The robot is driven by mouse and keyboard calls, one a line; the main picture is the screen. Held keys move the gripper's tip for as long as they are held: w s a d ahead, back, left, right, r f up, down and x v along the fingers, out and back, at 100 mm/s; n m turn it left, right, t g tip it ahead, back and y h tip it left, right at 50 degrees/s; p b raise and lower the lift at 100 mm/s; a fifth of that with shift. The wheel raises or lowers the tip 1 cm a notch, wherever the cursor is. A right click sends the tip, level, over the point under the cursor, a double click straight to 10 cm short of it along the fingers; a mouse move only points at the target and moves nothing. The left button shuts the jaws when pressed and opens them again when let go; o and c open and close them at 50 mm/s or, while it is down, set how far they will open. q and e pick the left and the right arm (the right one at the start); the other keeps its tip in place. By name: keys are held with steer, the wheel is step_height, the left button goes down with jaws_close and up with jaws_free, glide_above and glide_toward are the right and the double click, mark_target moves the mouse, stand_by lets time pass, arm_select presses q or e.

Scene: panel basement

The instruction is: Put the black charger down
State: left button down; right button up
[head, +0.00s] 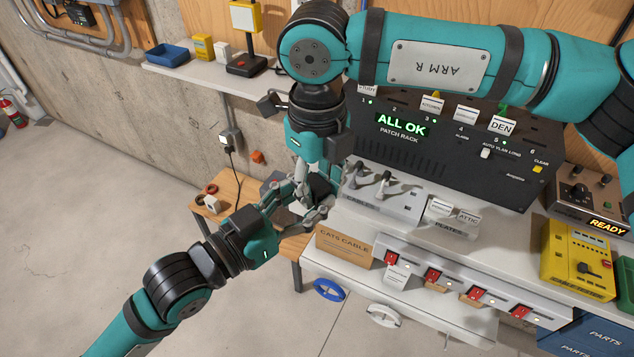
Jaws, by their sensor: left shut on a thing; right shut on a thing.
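My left gripper (308,211) comes in from the lower left and my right gripper (308,190) reaches down from above. Their fingers meet close together in front of the workbench's left end. Both are shut, with a small dark object (322,187) among the fingers. The fingers hide most of it, so I cannot tell for certain that it is the black charger, or whether both hold the same thing.
The small table bears tape rolls and a white block (212,203). The workbench holds the patch rack (400,150), a cable box (344,247), a white unit (385,197) and a yellow device (577,262). Red switches (432,275) line its front.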

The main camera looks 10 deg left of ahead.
arm_select(q)
steer(key=c, duration=0.7)
jaws_free()
steer(key=shift+f, duration=0.1)
